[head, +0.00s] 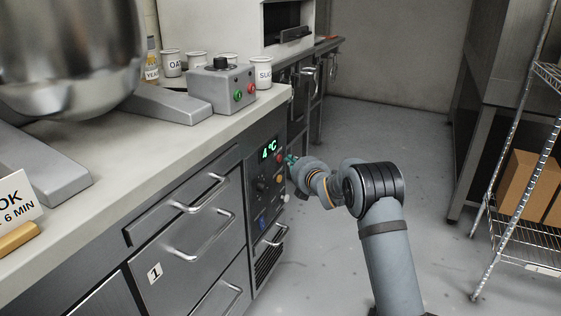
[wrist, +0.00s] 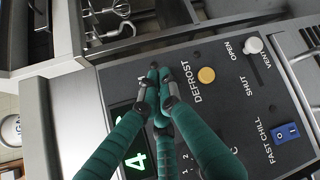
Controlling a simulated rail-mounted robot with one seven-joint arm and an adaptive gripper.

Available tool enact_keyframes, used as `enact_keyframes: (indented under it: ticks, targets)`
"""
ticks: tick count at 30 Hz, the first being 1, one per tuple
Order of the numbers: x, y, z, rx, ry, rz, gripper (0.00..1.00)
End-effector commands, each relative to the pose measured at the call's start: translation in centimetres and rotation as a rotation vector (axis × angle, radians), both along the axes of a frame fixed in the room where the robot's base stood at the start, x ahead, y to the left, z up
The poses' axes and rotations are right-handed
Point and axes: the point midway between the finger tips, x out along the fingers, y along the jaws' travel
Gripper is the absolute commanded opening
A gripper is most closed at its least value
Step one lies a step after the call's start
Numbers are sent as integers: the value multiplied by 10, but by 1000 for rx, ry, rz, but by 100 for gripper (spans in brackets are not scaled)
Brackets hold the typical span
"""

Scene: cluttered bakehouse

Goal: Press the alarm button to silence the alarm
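The control panel (head: 265,190) is on the front of the counter unit, with a green display (head: 268,149) reading 4 °C. The panel (wrist: 225,120) also fills much of the wrist view. My gripper (wrist: 159,80) has its green fingers together at the panel, beside the amber button (wrist: 206,75) marked DEFROST. Nothing shows between the fingertips. In the head view my gripper (head: 291,160) is at the panel's upper right edge, mostly hidden by my wrist. No label reading alarm is legible, and the fingers cover part of the panel. I cannot tell whether the tips touch it.
The panel also has a VENT slider (wrist: 254,46) and a blue FAST CHILL switch (wrist: 285,132). A grey box (head: 221,90) with green and red buttons stands on the counter. Drawer handles (head: 201,195) stick out left of the panel. A wire rack (head: 530,220) stands right; floor between is clear.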

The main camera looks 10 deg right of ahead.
Motion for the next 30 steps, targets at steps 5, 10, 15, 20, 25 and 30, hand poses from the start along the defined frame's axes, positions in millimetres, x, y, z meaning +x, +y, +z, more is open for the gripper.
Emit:
enact_keyframes:
  ticks: [5, 10, 15, 20, 25, 30]
  targets:
    - [0, 0, 0, 0, 0, 0, 0]
    - [-3, -7, -1, 0, 0, -2, 0]
    - [-13, -21, -2, 0, 0, -2, 0]
    - [-21, -34, -1, 0, -1, -2, 0]
    - [-26, -41, -1, 1, 1, -1, 0]
    - [-27, -42, 0, 1, 1, -1, 0]
